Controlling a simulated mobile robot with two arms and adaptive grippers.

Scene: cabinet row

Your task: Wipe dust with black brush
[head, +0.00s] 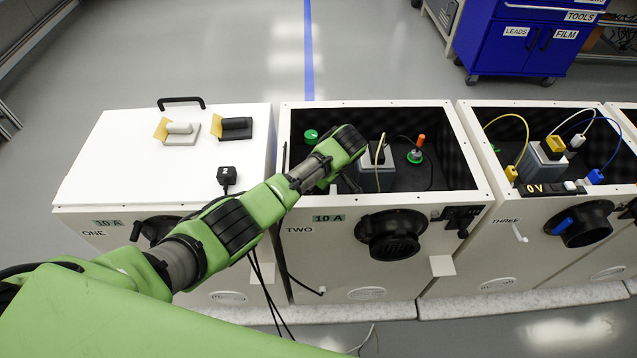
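The black brush (236,128) lies on the white top of cabinet ONE (120,165), with a small yellow piece (216,125) at its left side. A similar light grey brush (181,133) with a yellow piece lies to its left. My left arm reaches from the lower left across cabinet ONE, and its wrist is over the open top of cabinet TWO (462,186), to the right of the black brush and apart from it. My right gripper is not seen. I cannot make out dust on any surface.
A black handle (181,102) and a small black plug (227,177) are on cabinet ONE. In cabinet TWO are a grey box (378,170), a green knob (310,135) and an orange-tipped part (421,141). Cabinet THREE (505,225) stands right.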

